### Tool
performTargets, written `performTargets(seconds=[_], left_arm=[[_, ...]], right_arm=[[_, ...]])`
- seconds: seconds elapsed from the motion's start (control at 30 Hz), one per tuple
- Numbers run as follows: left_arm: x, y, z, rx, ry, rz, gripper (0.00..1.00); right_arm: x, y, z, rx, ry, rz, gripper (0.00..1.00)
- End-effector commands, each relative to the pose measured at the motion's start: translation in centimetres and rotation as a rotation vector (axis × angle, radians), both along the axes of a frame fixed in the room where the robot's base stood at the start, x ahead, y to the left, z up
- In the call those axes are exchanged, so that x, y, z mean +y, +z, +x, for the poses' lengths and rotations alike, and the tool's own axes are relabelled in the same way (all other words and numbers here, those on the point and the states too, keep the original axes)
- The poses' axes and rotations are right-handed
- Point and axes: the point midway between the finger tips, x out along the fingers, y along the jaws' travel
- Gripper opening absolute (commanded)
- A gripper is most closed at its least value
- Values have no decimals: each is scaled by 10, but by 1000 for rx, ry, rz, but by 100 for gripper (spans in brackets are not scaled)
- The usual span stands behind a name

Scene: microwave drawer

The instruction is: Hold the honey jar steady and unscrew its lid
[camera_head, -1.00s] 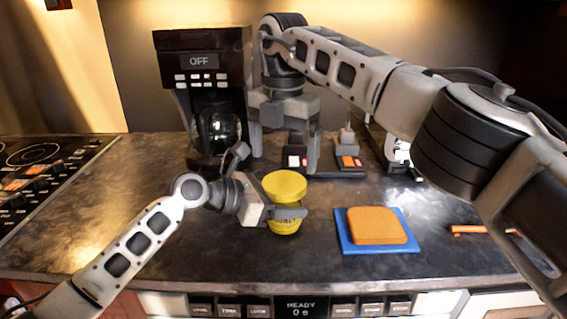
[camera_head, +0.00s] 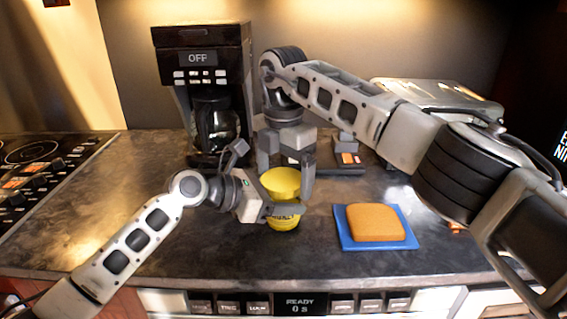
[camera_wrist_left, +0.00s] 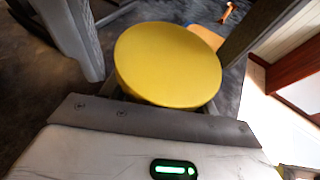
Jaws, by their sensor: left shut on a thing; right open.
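The honey jar (camera_head: 284,223) stands upright on the dark counter, with its wide yellow lid (camera_head: 280,181) on top. My left gripper (camera_head: 281,209) is shut on the jar just below the lid, coming in from the left. My right gripper (camera_head: 286,172) points down over the jar and is open, with one finger on each side of the lid. I cannot tell whether these fingers touch the lid. In the left wrist view the round lid (camera_wrist_left: 168,65) fills the middle and hides the jar body; grey fingers rise on both sides of it.
A bread slice (camera_head: 375,222) lies on a blue board (camera_head: 345,241) right of the jar. A coffee maker (camera_head: 205,90) stands behind left, a metal appliance (camera_head: 440,93) behind right, partly hidden by my right arm. A cooktop (camera_head: 35,165) is at left. The front counter is clear.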

Motion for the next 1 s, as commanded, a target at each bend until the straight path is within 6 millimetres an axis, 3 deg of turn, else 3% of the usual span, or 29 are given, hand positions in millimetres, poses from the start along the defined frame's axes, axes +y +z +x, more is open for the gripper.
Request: performTargets(seconds=[0.17, 0.3, 0.37, 0.53, 0.8, 1.0], left_arm=[[1, 0, 0, 0, 1, 1, 0], [1, 0, 0, 0, 1, 1, 0], [1, 0, 0, 1, 2, 1, 0], [1, 0, 1, 0, 3, 1, 0], [2, 0, 1, 0, 5, 1, 0], [3, 0, 2, 1, 8, 1, 0]], right_arm=[[0, 0, 0, 0, 0, 0, 93], [0, 0, 0, 1, -1, -1, 54], [0, 0, 0, 1, -1, -1, 42], [-1, 0, 0, 1, 18, -1, 42], [-1, 0, 0, 3, 291, -3, 42], [-2, 0, 0, 5, 296, -3, 42]])
